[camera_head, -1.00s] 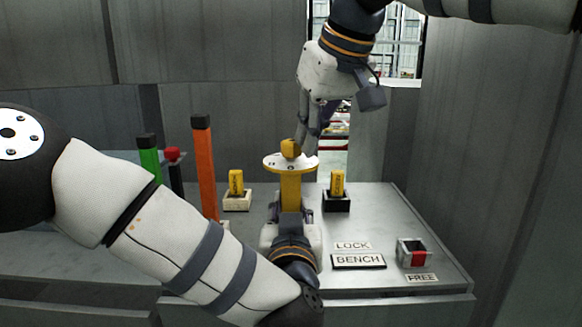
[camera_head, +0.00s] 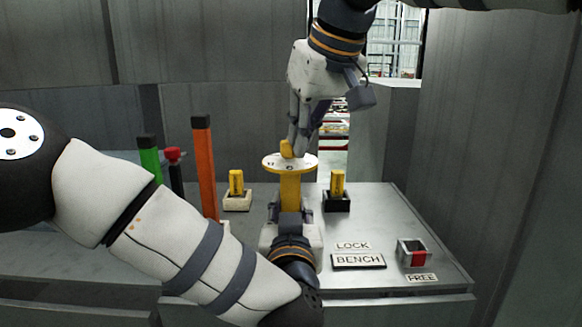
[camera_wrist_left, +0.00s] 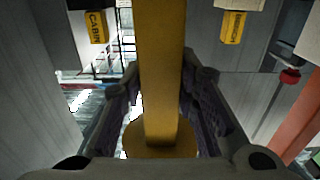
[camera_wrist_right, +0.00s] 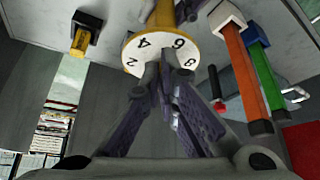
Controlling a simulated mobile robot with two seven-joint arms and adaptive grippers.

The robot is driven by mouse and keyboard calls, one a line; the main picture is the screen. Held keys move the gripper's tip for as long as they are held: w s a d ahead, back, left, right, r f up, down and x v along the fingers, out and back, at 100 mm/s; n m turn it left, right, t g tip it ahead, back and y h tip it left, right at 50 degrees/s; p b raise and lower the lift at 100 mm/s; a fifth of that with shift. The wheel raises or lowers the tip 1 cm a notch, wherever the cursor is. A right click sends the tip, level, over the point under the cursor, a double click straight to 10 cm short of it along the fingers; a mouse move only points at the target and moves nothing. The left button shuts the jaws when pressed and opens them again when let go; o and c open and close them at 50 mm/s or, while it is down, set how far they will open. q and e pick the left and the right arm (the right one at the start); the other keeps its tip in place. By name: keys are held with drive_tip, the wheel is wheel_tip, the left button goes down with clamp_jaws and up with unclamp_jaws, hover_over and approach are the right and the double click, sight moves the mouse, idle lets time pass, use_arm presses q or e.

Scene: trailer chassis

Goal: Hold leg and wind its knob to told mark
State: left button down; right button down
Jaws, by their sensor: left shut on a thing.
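The leg is a yellow post (camera_head: 290,189) standing upright with a round white dial (camera_head: 276,163) on top. A yellow knob (camera_head: 286,148) sits above the dial. My left gripper (camera_head: 290,214) is shut around the post below the dial; the left wrist view shows the post (camera_wrist_left: 160,70) between its fingers. My right gripper (camera_head: 294,151) points down with its fingertips at the knob. In the right wrist view its fingers converge at the dial (camera_wrist_right: 135,48), where 2, 4, 6 and 8 show. The fingers hide the knob there, so its grip and mark are unclear.
Yellow blocks stand in a pale holder (camera_head: 237,203) and a black holder (camera_head: 336,202). The wrist view reads BENCH (camera_wrist_left: 232,27) and CABIN (camera_wrist_left: 96,27). Orange (camera_head: 204,165) and green (camera_head: 149,157) posts stand left. LOCK, BENCH (camera_head: 358,261) and FREE plates and a red-marked box (camera_head: 413,252) lie right.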

drive_tip(key=shift+s+a+f, duration=0.2)
drive_tip(key=shift+a+f, duration=0.05)
drive_tip(key=shift+a, duration=0.35)
drive_tip(key=shift+s, duration=0.1)
drive_tip(key=shift+s, duration=0.15)
drive_tip(key=shift+s+d, duration=0.1)
drive_tip(key=shift+d, duration=0.05)
wheel_tip(320, 180, up, 6)
drive_tip(key=shift+r, duration=0.15)
drive_tip(key=shift+d+r, duration=0.1)
drive_tip(key=shift+d, duration=0.05)
